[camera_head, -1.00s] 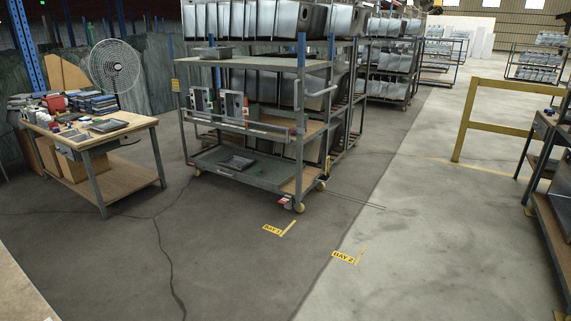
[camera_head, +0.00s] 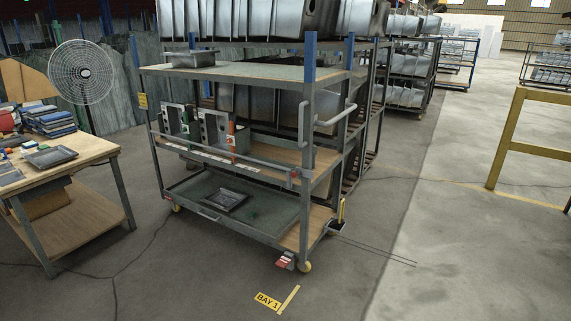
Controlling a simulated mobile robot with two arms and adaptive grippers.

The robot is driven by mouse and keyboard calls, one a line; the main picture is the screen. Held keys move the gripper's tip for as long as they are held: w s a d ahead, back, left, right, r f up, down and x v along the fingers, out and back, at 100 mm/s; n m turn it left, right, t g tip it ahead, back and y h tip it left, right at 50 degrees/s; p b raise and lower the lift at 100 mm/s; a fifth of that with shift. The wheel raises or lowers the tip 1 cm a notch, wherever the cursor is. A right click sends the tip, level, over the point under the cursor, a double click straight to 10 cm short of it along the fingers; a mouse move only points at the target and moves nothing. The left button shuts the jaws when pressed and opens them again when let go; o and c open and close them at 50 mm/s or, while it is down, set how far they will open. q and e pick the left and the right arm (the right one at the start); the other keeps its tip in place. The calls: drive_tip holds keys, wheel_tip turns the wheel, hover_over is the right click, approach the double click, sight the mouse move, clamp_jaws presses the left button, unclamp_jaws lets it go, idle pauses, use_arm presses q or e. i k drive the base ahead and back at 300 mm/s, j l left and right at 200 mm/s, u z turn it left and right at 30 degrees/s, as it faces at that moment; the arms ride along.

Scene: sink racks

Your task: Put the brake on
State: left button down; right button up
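A grey shelf cart (camera_head: 230,146) with wooden decks stands in the middle of the head view on yellow-wheeled casters. A small red and pale pedal (camera_head: 287,260), seemingly the caster brake, sticks out low at its near right corner, beside a yellow wheel (camera_head: 304,267). Whether the pedal is up or pressed is too small to tell. A grey push handle (camera_head: 335,114) is on the cart's right end. Neither of my grippers is in view.
A wooden workbench (camera_head: 85,153) stands at the left with a fan (camera_head: 82,72) behind it. Racks of metal sinks (camera_head: 270,18) stand behind the cart. A yellow rail (camera_head: 508,138) is at the right. Floor near the "BAY 1" marking (camera_head: 268,300) is clear.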

sight(284, 262)
drive_tip(key=i, duration=0.85)
drive_tip(key=i+j+z, duration=0.1)
drive_tip(key=i, duration=0.8)
drive_tip(key=i+j+z, duration=0.1)
drive_tip(key=i, duration=0.75)
drive_tip(key=i+j+z, duration=0.15)
drive_tip(key=i, duration=0.2)
